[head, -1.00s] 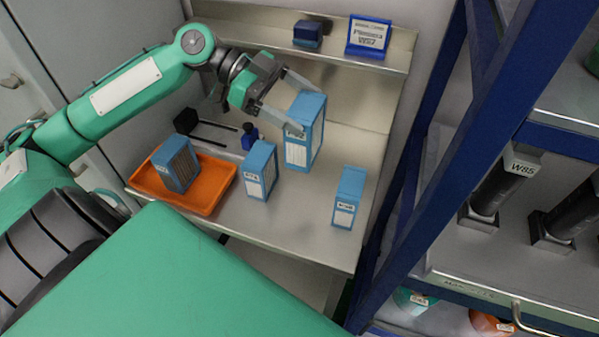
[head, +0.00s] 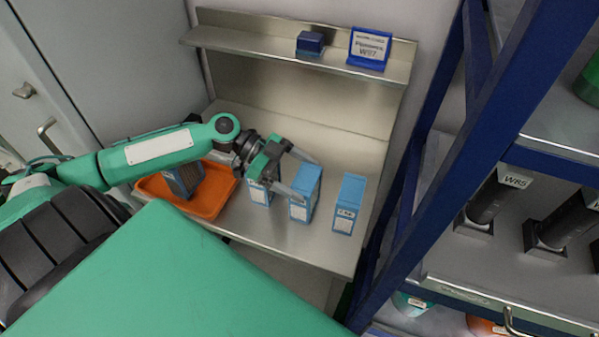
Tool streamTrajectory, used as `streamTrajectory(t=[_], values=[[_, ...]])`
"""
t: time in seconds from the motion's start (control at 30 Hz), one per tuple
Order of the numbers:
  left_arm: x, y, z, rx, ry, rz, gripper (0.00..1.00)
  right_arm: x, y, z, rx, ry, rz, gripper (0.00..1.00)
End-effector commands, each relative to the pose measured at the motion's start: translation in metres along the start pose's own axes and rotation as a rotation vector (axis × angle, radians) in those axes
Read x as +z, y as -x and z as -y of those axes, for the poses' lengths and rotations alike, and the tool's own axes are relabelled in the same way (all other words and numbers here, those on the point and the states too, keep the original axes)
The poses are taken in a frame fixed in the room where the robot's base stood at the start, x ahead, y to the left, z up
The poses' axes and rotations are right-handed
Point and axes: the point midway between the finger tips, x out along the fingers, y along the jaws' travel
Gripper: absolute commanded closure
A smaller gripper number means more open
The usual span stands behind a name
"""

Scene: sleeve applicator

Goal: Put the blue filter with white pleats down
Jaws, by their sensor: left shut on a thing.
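My left gripper (head: 305,174) is shut on a blue filter with white pleats (head: 303,206). It holds the filter upright, low at the steel bench, between two similar blue filters. Whether its base touches the bench cannot be told. One of these filters (head: 259,194) is at its left, partly hidden by my gripper. The other blue filter (head: 349,205) stands at its right with a gap between. My right gripper is not in view.
An orange tray (head: 212,206) at the left holds a blue filter with brownish pleats (head: 183,181). The bench (head: 312,236) has a bare front strip. A blue rack post (head: 430,170) borders the right.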

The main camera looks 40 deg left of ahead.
Motion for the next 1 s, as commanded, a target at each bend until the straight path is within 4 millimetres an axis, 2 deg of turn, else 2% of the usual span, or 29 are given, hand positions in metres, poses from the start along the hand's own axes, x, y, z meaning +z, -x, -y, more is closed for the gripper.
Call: streamTrajectory(t=[0.33,0.37,0.43,0.77,1.0], values=[[0.004,-0.002,0.000,0.000,0.000,-0.001,0.63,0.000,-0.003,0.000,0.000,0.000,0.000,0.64],[0.003,-0.001,0.000,0.000,0.000,-0.001,0.13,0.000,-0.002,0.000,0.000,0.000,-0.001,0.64],[0.002,-0.001,0.000,0.000,0.000,-0.001,0.00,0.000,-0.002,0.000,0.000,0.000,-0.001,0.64],[0.001,0.001,0.000,0.000,0.001,0.000,0.00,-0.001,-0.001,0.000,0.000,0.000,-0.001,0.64],[0.004,0.027,0.000,-0.001,0.002,0.003,0.00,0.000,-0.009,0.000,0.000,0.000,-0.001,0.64]])
